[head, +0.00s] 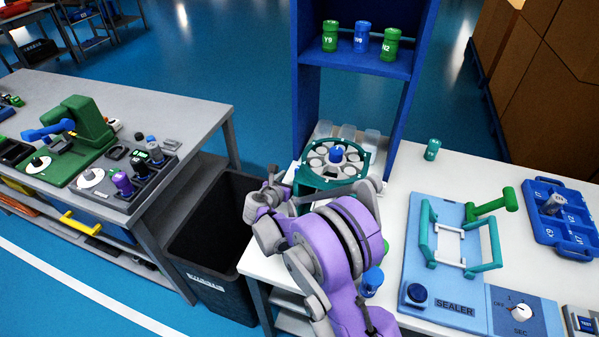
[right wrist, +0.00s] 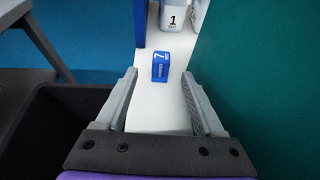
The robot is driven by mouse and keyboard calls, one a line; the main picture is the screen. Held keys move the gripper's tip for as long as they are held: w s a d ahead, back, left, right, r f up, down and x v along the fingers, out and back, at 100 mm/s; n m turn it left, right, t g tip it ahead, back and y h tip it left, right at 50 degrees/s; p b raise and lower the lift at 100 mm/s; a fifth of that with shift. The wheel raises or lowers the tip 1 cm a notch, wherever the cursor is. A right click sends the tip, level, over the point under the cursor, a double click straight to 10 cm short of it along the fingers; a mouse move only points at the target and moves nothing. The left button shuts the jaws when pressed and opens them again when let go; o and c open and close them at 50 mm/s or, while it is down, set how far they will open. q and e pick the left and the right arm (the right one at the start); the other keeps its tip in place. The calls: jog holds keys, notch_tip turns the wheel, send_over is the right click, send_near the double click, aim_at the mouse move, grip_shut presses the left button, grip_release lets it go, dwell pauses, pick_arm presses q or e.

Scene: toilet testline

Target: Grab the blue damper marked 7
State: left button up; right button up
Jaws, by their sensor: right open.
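The blue damper marked 7 (right wrist: 160,67) lies on the white table top in the right wrist view, ahead of my right gripper and between the lines of its two fingers. I cannot make it out in the head view. My right gripper (right wrist: 160,74) is open, with nothing between its fingers. In the head view the purple right arm reaches up to the table's left edge, its gripper (head: 270,182) beside the green round carousel (head: 318,181). My left gripper is not in view.
A blue shelf (head: 352,58) with bottles stands behind the carousel. In the right wrist view a container marked 1 (right wrist: 174,18) stands beyond the damper, and a teal surface (right wrist: 260,80) bounds the right. A dark bin (head: 205,240) stands left of the table; a sealer (head: 445,260) is right.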

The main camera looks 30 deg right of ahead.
jog(key=x, duration=0.3)
jog(key=p+x, duration=0.1)
jog(key=x, duration=0.1)
jog(key=shift+d+r, duration=0.2)
jog(key=shift+r, duration=0.15)
jog(key=shift+w+d+f, duration=0.2)
jog(key=shift+w+d, duration=0.05)
jog(key=shift+w, duration=0.05)
jog(key=shift+s, duration=0.1)
jog(key=shift+c, duration=0.2)
grip_shut()
